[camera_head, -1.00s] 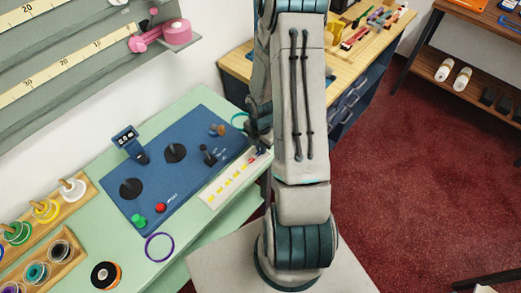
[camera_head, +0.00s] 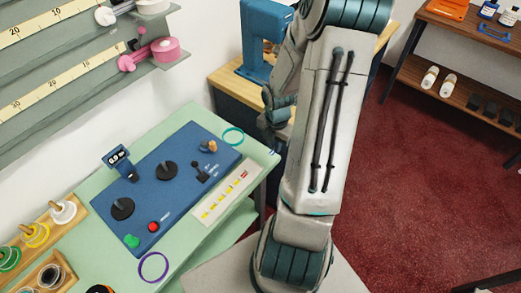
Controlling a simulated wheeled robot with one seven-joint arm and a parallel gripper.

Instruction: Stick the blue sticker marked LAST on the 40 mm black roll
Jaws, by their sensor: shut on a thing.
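My gripper (camera_head: 272,132) shows partly behind my arm, beyond the far right corner of the green counter. Its fingers are shut, and a small bluish speck at their tips looks like the blue sticker (camera_head: 275,152); the mark LAST cannot be read. The white sticker sheet (camera_head: 213,213), with yellow and red labels, lies at the counter's right edge, apart from the gripper. A black roll (camera_head: 52,274) sits in the wooden rack at lower left. Another black roll with an orange edge (camera_head: 99,289) is cut off at the bottom. No width can be read on either.
A blue control panel (camera_head: 175,210) with knobs, a lever and buttons fills the middle of the counter. A purple ring (camera_head: 153,267) and a teal ring (camera_head: 233,136) lie beside it. A blue stand (camera_head: 264,40) rises on the wooden bench behind. Wall rails hang at upper left.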

